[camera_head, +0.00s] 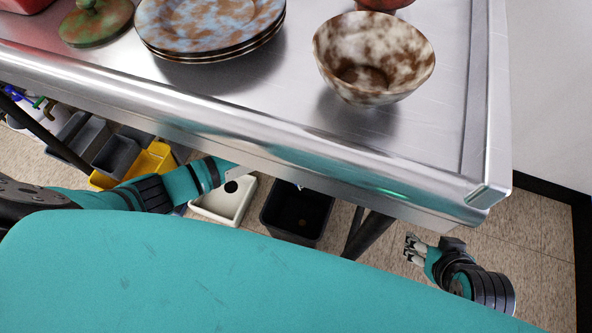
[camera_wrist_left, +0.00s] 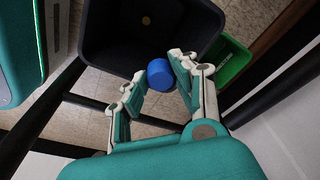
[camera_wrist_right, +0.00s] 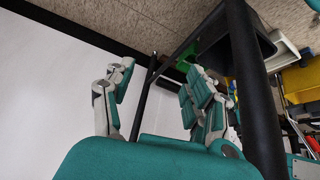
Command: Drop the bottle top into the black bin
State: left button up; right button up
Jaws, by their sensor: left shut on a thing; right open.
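The bottle top is a blue round cap (camera_wrist_left: 160,76), held between the fingertips of my left gripper (camera_wrist_left: 159,72) in the left wrist view. The black bin (camera_wrist_left: 108,28) is open just beyond the cap, which overlaps its near rim in that view. I cannot tell the height of the cap above the bin. In the head view the black bin (camera_head: 292,233) stands on the floor under the counter edge; the cap and left fingertips are hidden there.
A white bin (camera_head: 222,203) stands left of the black one, with grey and yellow bins (camera_head: 151,160) farther left. A green bin (camera_wrist_left: 232,62) is beside the black bin. The metal counter (camera_head: 240,105) holds plates (camera_head: 208,22) and a mottled bowl (camera_head: 374,58). Dark table legs stand near the bins.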

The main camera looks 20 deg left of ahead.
pick_arm(q)
jog(key=shift+f, duration=0.15)
jog(key=shift+f+b, duration=0.6)
jog(key=shift+b, duration=0.2)
jog(key=shift+f+b, duration=0.7)
jog(key=shift+b, duration=0.1)
pick_arm(e)
jog(key=w+a+r+t+y, duration=0.2)
jog(key=w+a+r+t, duration=0.2)
jog(key=w+r+t, duration=0.5)
pick_arm(q)
jog(key=shift+f+b, duration=0.7)
jog(key=shift+b, duration=0.1)
jog(key=shift+f+b, duration=0.8)
jog(key=shift+b, duration=0.1)
pick_arm(e)
notch_tip(320, 180, up, 15)
jog(key=a+t+y, duration=0.2)
jog(key=t+y, duration=0.1)
jog(key=t, duration=0.5)
jog(key=shift+f+n+t+y, duration=0.15)
jog(key=shift+n+t+y, duration=0.15)
jog(key=shift+n+t, duration=0.1)
jog(key=shift+s, duration=0.1)
pick_arm(q)
jog(key=o, duration=0.8)
jog(key=shift+c, duration=0.2)
